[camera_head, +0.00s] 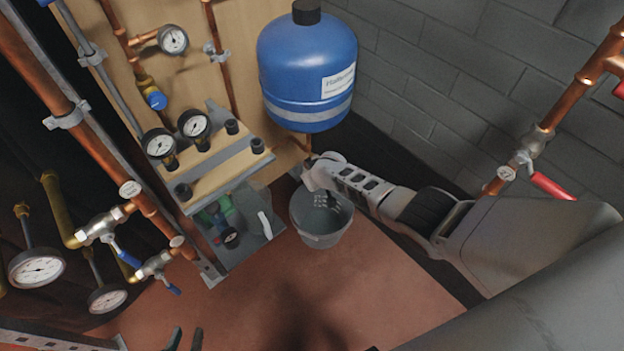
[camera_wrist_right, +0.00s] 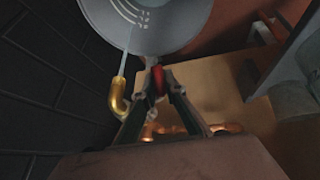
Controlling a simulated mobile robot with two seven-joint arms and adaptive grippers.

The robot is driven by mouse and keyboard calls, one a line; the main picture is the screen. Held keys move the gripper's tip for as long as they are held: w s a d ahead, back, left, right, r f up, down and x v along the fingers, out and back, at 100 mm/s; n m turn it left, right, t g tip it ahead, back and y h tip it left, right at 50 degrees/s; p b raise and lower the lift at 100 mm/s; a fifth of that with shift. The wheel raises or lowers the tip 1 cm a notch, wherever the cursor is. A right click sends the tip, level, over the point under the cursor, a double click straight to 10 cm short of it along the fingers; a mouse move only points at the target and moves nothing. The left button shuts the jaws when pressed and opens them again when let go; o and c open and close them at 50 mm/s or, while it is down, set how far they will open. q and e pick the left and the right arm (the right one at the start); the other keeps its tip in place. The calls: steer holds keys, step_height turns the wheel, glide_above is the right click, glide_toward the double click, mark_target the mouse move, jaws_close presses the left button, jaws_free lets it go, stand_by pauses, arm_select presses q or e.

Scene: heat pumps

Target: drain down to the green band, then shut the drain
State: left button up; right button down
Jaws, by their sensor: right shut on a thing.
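My right gripper (camera_wrist_right: 161,89) is shut on a small red drain handle (camera_wrist_right: 157,78) in the right wrist view. Beside it a brass spout (camera_wrist_right: 118,97) lets a thin stream of water (camera_wrist_right: 128,48) run into the grey bucket (camera_wrist_right: 170,32). In the head view the bucket (camera_head: 322,240) stands on the floor below the blue vessel (camera_head: 308,65), and my right arm hides the drain. Pressure gauges (camera_head: 173,40) are on the board; their needles and any green band are too small to read. My left gripper (camera_head: 185,339) is open and empty at the bottom edge.
Two more gauges (camera_head: 194,125) sit on a bracket beside the vessel. Copper pipes with blue-handled valves (camera_head: 128,258) and dials are at the left. A red-handled valve (camera_head: 552,186) is on the right pipe. The reddish floor (camera_head: 350,290) in front of the bucket is clear.

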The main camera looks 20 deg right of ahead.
steer(key=shift+s+f, duration=0.1)
steer(key=c, duration=2.1)
jaws_free()
steer(key=shift+v, duration=0.8)
steer(key=shift+s+r, duration=0.3)
steer(key=shift+r, duration=0.3)
steer(key=shift+v, duration=4.55)
